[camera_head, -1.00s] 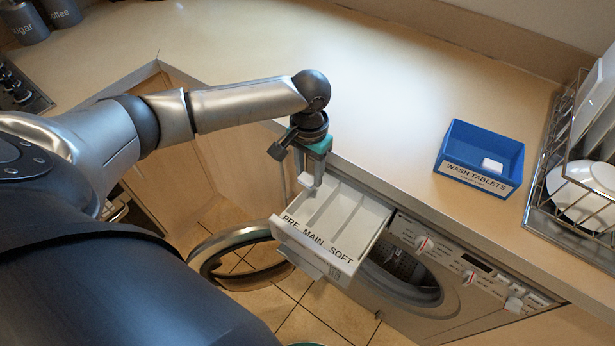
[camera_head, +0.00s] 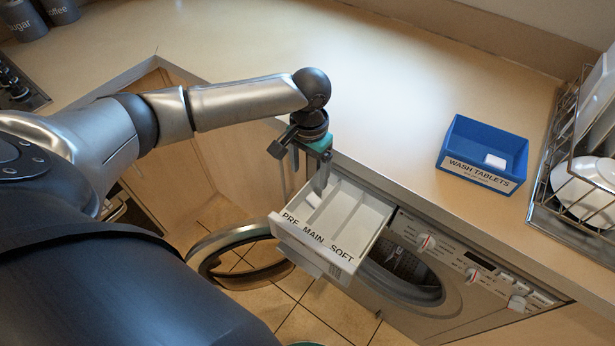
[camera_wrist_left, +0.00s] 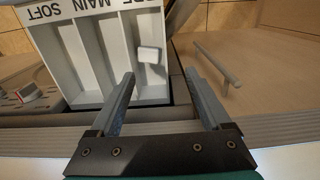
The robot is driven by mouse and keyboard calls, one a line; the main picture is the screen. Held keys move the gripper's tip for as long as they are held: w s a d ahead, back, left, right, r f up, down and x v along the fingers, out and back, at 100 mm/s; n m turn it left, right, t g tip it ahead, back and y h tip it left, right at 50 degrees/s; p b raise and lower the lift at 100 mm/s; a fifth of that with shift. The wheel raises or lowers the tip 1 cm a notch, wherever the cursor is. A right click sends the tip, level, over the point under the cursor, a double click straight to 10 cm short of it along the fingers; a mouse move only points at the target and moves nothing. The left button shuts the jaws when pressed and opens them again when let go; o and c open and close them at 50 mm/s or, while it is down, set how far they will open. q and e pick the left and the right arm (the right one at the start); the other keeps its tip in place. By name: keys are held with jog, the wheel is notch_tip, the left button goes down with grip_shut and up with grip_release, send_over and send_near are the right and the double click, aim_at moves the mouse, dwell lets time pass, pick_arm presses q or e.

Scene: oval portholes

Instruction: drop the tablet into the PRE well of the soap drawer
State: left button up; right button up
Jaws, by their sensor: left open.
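The soap drawer (camera_head: 345,262) is pulled out, with PRE, MAIN and SOFT lettered along its front. My left gripper (camera_head: 320,183) is over the back of the drawer, fingers pointing down. In the left wrist view its fingers (camera_wrist_left: 159,75) are spread with nothing between them. A white tablet (camera_wrist_left: 150,54) shows beyond the fingertips, apart from them and slightly tilted, within the outline of the PRE well (camera_wrist_left: 152,92). I cannot tell whether it rests on the floor of the well. In the head view it shows partly beside the fingers (camera_head: 312,199).
A blue WASH TABLETS box (camera_head: 482,172) with another white tablet (camera_head: 495,161) stands on the counter. A dish rack (camera_head: 580,190) is at the right. The round washer door (camera_head: 225,240) hangs open below the drawer. The middle of the counter is clear.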

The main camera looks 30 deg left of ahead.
pick_arm(q)
notch_tip(320, 180, up, 15)
jog(key=p, duration=0.4)
jog(key=shift+r, duration=0.15)
dwell(0.3)
